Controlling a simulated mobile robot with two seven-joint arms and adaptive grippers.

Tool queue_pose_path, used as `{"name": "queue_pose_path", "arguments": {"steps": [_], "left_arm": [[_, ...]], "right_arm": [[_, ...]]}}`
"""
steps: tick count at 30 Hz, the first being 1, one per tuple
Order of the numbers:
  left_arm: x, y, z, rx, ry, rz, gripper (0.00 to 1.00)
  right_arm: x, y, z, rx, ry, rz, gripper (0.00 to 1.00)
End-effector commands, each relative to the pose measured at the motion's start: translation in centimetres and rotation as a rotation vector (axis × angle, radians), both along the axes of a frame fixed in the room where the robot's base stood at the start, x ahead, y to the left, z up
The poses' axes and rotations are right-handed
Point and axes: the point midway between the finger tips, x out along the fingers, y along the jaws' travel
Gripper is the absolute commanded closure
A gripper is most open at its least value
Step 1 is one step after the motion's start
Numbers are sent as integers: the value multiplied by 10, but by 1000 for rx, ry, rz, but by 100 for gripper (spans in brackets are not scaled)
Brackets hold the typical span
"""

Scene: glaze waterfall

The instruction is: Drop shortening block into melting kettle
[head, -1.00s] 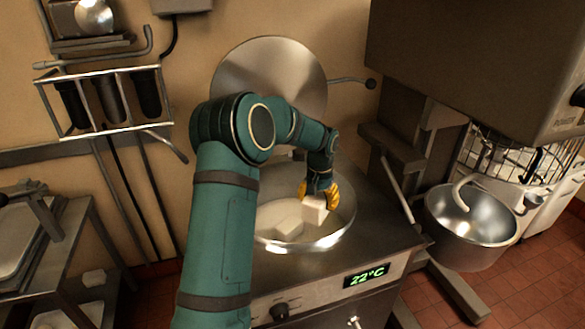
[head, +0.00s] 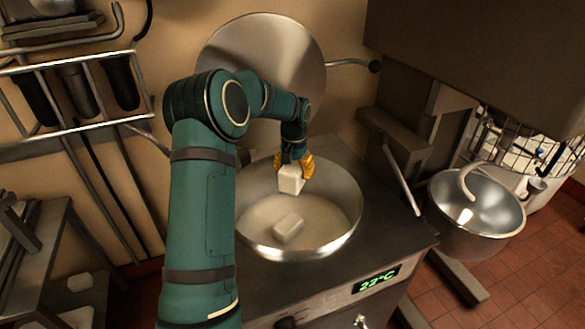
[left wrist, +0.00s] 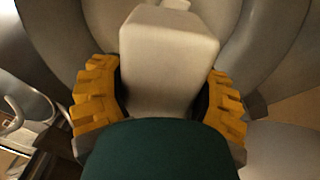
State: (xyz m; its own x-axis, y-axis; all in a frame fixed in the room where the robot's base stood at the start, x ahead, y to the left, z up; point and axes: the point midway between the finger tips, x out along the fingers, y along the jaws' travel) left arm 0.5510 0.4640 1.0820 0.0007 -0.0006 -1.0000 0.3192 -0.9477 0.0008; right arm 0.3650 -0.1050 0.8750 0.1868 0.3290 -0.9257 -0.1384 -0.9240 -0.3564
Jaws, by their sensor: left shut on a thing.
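A white shortening block (head: 290,180) is in my left gripper (head: 293,166), which has yellow fingers. In the left wrist view the block (left wrist: 168,55) sits between the two fingers of the gripper (left wrist: 160,95), which is shut on it. The gripper holds the block over the back part of the melting kettle's opening. The kettle (head: 344,236) is a round metal bowl set in a dark counter. Another white block (head: 288,227) lies on the kettle's pale bottom. My right gripper is not in view.
The kettle's round lid (head: 262,60) stands open behind it. A mixer with a metal bowl (head: 476,220) stands to the right. A rack (head: 75,90) hangs at the left wall, above a shelf with white blocks (head: 80,281). A display (head: 376,279) reads 22°C.

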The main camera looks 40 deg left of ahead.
Motion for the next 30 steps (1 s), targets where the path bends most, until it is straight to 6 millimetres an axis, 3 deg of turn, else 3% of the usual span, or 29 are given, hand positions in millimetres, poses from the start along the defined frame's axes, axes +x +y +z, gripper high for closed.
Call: {"name": "queue_pose_path", "arguments": {"steps": [15,26,27,29,30], "left_arm": [[0,0,-52,-1,-1,0,77],[0,0,-55,0,-1,0,77],[0,0,-55,0,-1,0,21],[0,0,-55,0,-1,0,0],[0,0,-55,0,-1,0,0]], "right_arm": [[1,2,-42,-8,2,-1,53],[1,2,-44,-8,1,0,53],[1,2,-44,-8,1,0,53],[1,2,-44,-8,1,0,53],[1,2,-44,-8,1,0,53]]}}
